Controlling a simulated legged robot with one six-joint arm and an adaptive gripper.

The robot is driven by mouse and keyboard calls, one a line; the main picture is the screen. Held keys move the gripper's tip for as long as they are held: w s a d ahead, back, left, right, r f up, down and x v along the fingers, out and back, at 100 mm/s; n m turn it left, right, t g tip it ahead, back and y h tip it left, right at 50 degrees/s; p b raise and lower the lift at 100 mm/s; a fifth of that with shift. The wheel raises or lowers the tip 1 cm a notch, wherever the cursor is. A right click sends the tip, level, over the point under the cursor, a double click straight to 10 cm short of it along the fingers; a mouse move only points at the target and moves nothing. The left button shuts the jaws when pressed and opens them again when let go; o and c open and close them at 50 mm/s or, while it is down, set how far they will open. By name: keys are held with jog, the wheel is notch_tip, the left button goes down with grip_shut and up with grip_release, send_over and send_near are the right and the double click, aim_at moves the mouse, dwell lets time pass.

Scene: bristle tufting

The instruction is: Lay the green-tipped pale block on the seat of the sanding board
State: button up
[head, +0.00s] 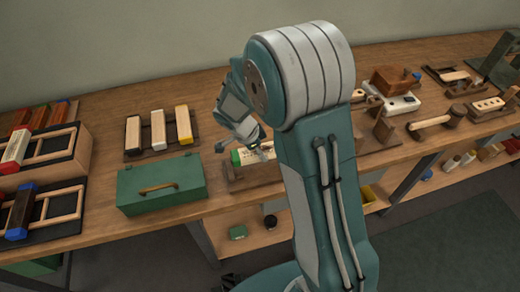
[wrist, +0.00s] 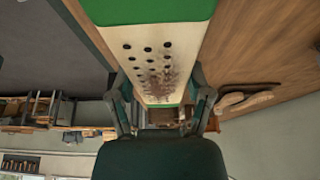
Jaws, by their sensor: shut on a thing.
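The green-tipped pale block (head: 237,157) is in my gripper (head: 245,143) in the head view, partly hidden by the gripper. In the wrist view the pale block (wrist: 150,55) lies between the two fingers (wrist: 162,108), showing rows of dark holes, a brown smudge and green at both ends. A brown wooden fixture (head: 250,181), which looks like the sanding board, is just under the block in the head view. My arm hides its right part. I cannot tell whether the block touches its seat.
A green toolbox (head: 160,188) with a brass handle stands left of the fixture. Wooden racks (head: 50,183) are at the far left. A mallet (head: 436,122) and other wooden pieces lie to the right.

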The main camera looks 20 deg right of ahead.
aim_at(260, 165)
jog(key=shift+f, duration=0.2)
dwell(0.5)
jog(key=shift+f, duration=1.8)
jog(key=shift+f, duration=0.4)
jog(key=o, duration=1.3)
jog(key=shift+v, duration=3.95)
